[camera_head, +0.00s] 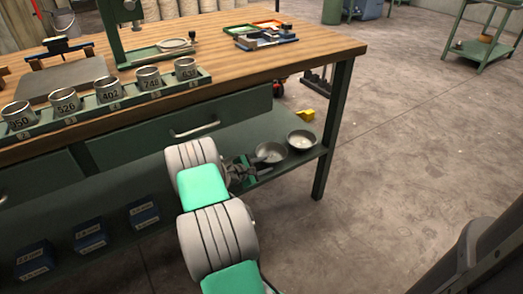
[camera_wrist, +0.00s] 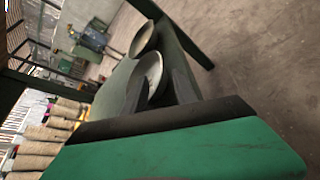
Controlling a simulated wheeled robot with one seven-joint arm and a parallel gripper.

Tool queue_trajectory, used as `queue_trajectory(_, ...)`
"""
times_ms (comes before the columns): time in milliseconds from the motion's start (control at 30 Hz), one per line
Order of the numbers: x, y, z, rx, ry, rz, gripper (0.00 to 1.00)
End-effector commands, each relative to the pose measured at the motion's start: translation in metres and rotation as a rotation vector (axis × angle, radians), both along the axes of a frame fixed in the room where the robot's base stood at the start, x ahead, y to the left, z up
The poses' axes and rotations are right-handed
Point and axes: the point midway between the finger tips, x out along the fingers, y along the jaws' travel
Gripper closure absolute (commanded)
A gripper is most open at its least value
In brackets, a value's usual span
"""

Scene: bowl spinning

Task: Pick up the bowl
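Two shallow grey metal bowls sit side by side on the lower shelf of the workbench, near its right end. The nearer bowl (camera_head: 270,152) is next to my gripper (camera_head: 256,166); the farther bowl (camera_head: 302,140) is just to its right. In the wrist view the nearer bowl (camera_wrist: 151,72) shows between and beyond my two dark fingers (camera_wrist: 158,82), which are apart with nothing seen held. The farther bowl (camera_wrist: 142,38) is beyond it, tilted in the picture by the camera's roll. Whether a finger touches the nearer bowl I cannot tell.
The green shelf (camera_head: 288,165) carries the bowls, close to a table leg (camera_head: 335,125). A drawer (camera_head: 180,130) and wooden tabletop (camera_head: 240,65) lie above. Blue boxes (camera_head: 90,237) stand lower left. The floor (camera_head: 420,140) to the right is clear.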

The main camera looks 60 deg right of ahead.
Motion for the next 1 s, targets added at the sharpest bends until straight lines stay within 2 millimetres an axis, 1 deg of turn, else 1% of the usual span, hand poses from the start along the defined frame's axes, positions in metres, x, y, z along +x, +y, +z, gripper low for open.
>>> queue_trajectory(33,-0.01,-0.007,-0.003,-0.014,0.046,0.001,0.66)
queue_trajectory(100,-0.016,-0.015,-0.007,-0.025,0.081,0.005,0.66)
queue_trajectory(267,-0.022,-0.036,-0.017,-0.028,0.086,0.005,0.66)
queue_trajectory(433,-0.026,-0.061,-0.033,-0.026,0.083,0.005,0.66)
queue_trajectory(500,-0.028,-0.072,-0.035,-0.027,0.082,0.004,0.66)
queue_trajectory(567,-0.029,-0.078,-0.035,-0.026,0.081,0.006,0.66)
queue_trajectory(633,-0.028,-0.081,-0.035,-0.025,0.082,0.01,0.66)
queue_trajectory(800,-0.028,-0.081,-0.034,-0.025,0.082,0.011,0.66)
queue_trajectory(867,-0.028,-0.081,-0.034,-0.025,0.082,0.011,0.7)
queue_trajectory(1000,-0.027,-0.081,-0.033,-0.025,0.082,0.011,0.82)
